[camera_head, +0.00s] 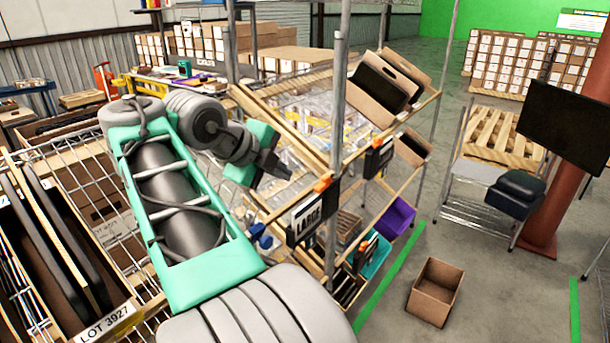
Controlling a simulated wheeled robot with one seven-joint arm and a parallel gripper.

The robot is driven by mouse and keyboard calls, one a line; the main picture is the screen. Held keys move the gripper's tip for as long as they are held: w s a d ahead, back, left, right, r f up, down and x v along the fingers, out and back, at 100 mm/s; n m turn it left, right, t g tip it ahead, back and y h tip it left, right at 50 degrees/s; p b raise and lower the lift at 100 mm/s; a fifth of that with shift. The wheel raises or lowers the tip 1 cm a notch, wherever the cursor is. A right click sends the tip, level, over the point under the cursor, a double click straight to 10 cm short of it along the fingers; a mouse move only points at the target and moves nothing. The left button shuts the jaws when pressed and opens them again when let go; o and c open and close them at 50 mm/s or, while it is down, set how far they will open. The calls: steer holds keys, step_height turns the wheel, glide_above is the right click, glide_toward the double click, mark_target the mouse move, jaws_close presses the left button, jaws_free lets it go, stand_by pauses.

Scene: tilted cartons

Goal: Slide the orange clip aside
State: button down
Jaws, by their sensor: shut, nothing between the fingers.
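An orange clip (323,185) sits on the shelf's front rail at the top right of a black-framed sign reading LARGE (306,212). A second orange clip (388,134) is on the rail farther right, above another dark sign (378,157). A third orange clip (364,245) shows on a lower shelf. My gripper (286,171) is shut and empty, with its dark fingers pointing right. In the picture it is up and left of the clip by the LARGE sign, with a gap between them. I cannot tell the depth between them.
A metal post (338,120) rises close behind the LARGE sign. Tilted cartons (378,85) stand on the upper shelf. Purple (397,217) and teal (374,258) bins are below. An open carton (435,291) is on the floor. A wire cart (75,165) with cartons is at left.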

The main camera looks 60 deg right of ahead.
glide_toward(322, 182)
steer(key=f, duration=0.4)
steer(key=shift+s+d+f, duration=0.15)
steer(key=shift+s+d, duration=0.05)
steer(key=shift+s, duration=0.05)
steer(key=d, duration=0.1)
steer(key=d+p, duration=0.1)
steer(key=shift+s+d+r, duration=0.15)
steer(key=shift+d+r, duration=0.05)
steer(key=shift+d, duration=0.15)
steer(key=shift+d+f, duration=0.1)
steer(key=shift+d, duration=0.45)
